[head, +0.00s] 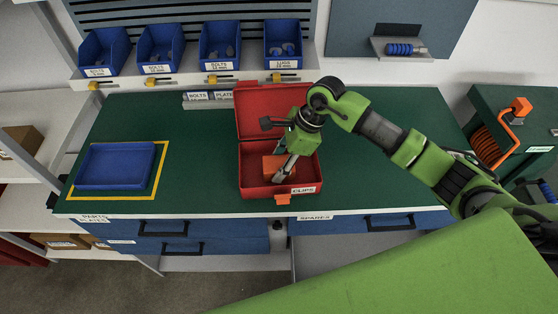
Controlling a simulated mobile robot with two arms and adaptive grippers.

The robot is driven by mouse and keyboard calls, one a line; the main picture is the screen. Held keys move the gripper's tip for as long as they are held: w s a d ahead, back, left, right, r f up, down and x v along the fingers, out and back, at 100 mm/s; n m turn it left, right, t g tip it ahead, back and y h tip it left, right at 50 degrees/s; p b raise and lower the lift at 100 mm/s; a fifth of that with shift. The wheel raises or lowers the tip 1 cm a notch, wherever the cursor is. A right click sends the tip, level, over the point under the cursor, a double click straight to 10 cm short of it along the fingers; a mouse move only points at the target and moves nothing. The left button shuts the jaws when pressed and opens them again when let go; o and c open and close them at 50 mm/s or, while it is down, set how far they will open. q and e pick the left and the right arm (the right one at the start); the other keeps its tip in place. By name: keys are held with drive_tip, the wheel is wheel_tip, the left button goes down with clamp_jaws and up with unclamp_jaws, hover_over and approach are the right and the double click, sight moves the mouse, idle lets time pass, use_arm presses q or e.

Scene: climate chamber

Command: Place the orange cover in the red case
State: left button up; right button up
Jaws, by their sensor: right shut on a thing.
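The red case (254,187) stands open on the green bench top, its lid (245,118) raised at the back. A label reading CLIPS is on its front right. The orange cover (270,165) is inside the case's tray area, partly hidden by my right gripper. My right gripper (281,172) points down into the case and is shut on the orange cover. I cannot tell whether the cover touches the case floor. My left gripper is not in view.
An empty-looking blue tray (118,166) lies in a yellow outline on the left. Several blue bins (220,43) hang along the back. An orange coiled hose (487,147) is at the right. The bench top is clear between tray and case.

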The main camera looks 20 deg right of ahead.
drive_tip(key=shift+f, duration=0.1)
drive_tip(key=shift+f+b, duration=0.15)
drive_tip(key=shift+b, duration=0.15)
drive_tip(key=o, duration=1.1)
drive_tip(key=shift+o, duration=0.2)
drive_tip(key=shift+r+p, duration=0.35)
drive_tip(key=shift+d+r+b, duration=0.2)
drive_tip(key=shift+r+b, duration=0.05)
drive_tip(key=shift+b, duration=0.1)
drive_tip(key=b+v, duration=0.3)
drive_tip(key=v, duration=0.6)
drive_tip(key=shift+d+r, duration=0.2)
drive_tip(key=shift+r, duration=0.15)
drive_tip(key=shift+v, duration=0.75)
